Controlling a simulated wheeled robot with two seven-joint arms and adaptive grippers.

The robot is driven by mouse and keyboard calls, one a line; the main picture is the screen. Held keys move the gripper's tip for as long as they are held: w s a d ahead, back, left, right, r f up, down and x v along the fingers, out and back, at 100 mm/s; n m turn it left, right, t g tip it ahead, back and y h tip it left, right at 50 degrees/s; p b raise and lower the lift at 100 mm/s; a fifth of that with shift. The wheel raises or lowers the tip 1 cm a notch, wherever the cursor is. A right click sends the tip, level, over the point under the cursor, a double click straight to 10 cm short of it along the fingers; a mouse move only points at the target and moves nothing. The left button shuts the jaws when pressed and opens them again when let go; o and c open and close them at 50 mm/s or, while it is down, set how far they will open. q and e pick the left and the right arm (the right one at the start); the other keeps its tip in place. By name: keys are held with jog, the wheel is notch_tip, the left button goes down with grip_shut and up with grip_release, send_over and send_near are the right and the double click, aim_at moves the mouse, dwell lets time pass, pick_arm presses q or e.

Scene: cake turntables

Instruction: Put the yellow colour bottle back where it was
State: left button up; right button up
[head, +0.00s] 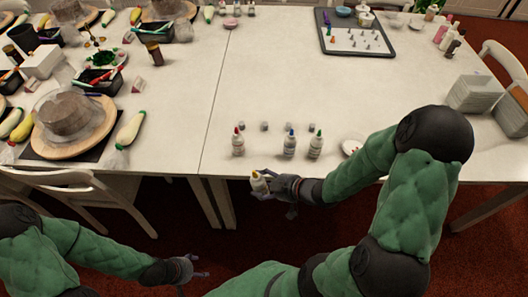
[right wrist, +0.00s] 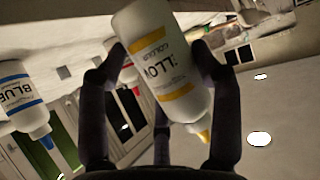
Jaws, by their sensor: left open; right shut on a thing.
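The yellow colour bottle (head: 258,183) is white with a yellow tip. It also fills the middle of the right wrist view (right wrist: 160,55), where yellow bands and part of its label show. My right gripper (head: 270,184) is shut on it and holds it slightly tilted at the table's front edge, in front of the other bottles. A red-tipped bottle (head: 238,143), a blue-tipped bottle (head: 290,145) and a green-tipped bottle (head: 316,146) stand upright in a row, with a gap between red and blue. My left gripper (head: 194,271) is open and empty, low in front of the table.
Several small grey pieces (head: 265,126) lie behind the bottles. A small white dish (head: 350,147) sits right of them, near my right forearm. A dark-edged tray (head: 357,40) lies farther back. Turntables with cakes (head: 72,120) crowd the left table. The table's middle is clear.

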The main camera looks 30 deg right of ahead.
jog(key=w+d+r+m+t+h, duration=0.3)
jog(key=d+r+m+h, duration=0.25)
jog(key=d+r, duration=0.25)
jog(key=shift+m+t, duration=0.3)
jog(key=shift+m, duration=0.35)
jog(key=w+d+f+b, duration=0.1)
jog(key=w+f, duration=0.2)
jog(key=w, duration=0.1)
jog(key=w+d+f+b, duration=0.1)
jog(key=w+f+b, duration=0.1)
jog(key=w, duration=0.3)
jog(key=w+d+f+b, duration=0.1)
jog(key=w+f+b, duration=0.1)
jog(key=w+f, duration=0.2)
jog(key=shift+w, duration=0.15)
jog(key=shift+w+f+b, duration=0.15)
jog(key=shift+f+b, duration=0.25)
jog(key=shift+f, duration=0.5)
jog(key=shift+w+f+b, duration=0.1)
jog(key=shift+f+b, duration=0.25)
jog(key=shift+f, duration=0.55)
jog(key=shift+f, duration=0.15)
jog(key=o, duration=0.7)
jog(key=shift+o, duration=0.2)
